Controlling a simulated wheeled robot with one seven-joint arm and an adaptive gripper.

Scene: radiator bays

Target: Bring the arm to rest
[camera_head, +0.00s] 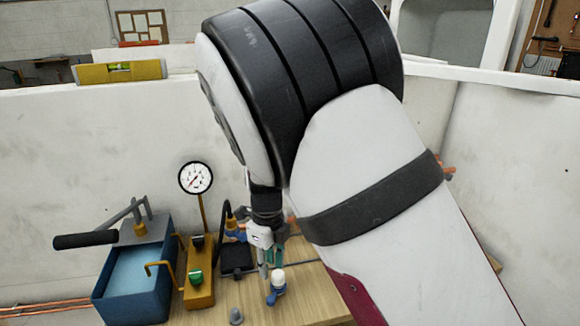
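My arm, white with black bands, fills the middle and right of the head view. My gripper (267,268) hangs below it, pointing down over the wooden bench top (310,290). The gripper is small and partly overlapped by things around it, so I cannot tell whether its fingers are open or shut. A small blue fitting with a white top (277,287) stands on the bench just below the fingers in the picture. I cannot tell if they touch it. My forearm hides the right part of the bench.
A blue tank with a lever pump (130,285) stands at the left. Beside it is a brass block (199,290) with a pressure gauge (195,178) and green knob. A small grey cap (236,316) sits near the front. A yellow level (122,72) lies on the white partition.

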